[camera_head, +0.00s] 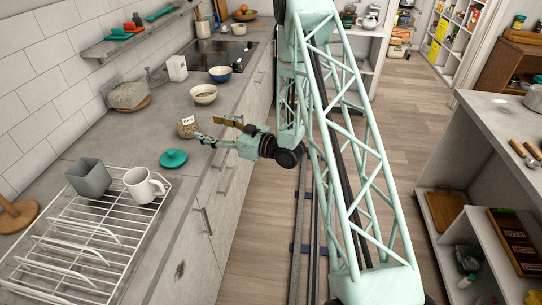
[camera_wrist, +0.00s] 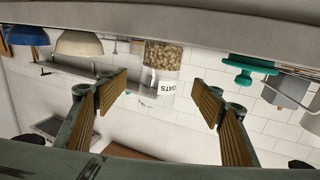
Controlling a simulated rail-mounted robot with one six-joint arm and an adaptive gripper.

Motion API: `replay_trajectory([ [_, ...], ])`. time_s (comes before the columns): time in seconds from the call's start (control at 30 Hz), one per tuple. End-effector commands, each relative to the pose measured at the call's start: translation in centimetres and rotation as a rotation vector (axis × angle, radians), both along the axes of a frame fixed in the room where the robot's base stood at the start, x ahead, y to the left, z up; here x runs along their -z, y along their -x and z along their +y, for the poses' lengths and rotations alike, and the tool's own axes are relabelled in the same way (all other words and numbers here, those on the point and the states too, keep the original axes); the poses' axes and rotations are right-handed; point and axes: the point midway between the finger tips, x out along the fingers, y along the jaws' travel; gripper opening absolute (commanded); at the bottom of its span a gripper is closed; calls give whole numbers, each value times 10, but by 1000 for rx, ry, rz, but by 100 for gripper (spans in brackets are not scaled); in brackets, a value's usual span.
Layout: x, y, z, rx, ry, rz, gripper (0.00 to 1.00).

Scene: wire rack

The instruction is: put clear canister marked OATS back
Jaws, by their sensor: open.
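A teal lid (camera_head: 174,158) lies on the counter nearer the wire rack (camera_head: 92,232), which holds a grey cup (camera_head: 88,177) and a white mug (camera_head: 143,186). A cream bowl (camera_head: 203,94) and blue bowl (camera_head: 220,74) stand beyond the canister. A wall shelf (camera_head: 140,36) runs above.

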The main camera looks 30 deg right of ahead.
Motion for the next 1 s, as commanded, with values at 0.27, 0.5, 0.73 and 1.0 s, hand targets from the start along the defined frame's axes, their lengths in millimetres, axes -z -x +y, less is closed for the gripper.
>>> replay_trajectory([
  [0.27, -19, -10, 2, 19, 75, 37, 61],
  [0.5, -41, -19, 1, 53, 163, 90, 61],
  [0.73, -63, -22, -3, 92, 240, 142, 61],
  [1.0, -91, -18, -9, 143, 317, 205, 61],
])
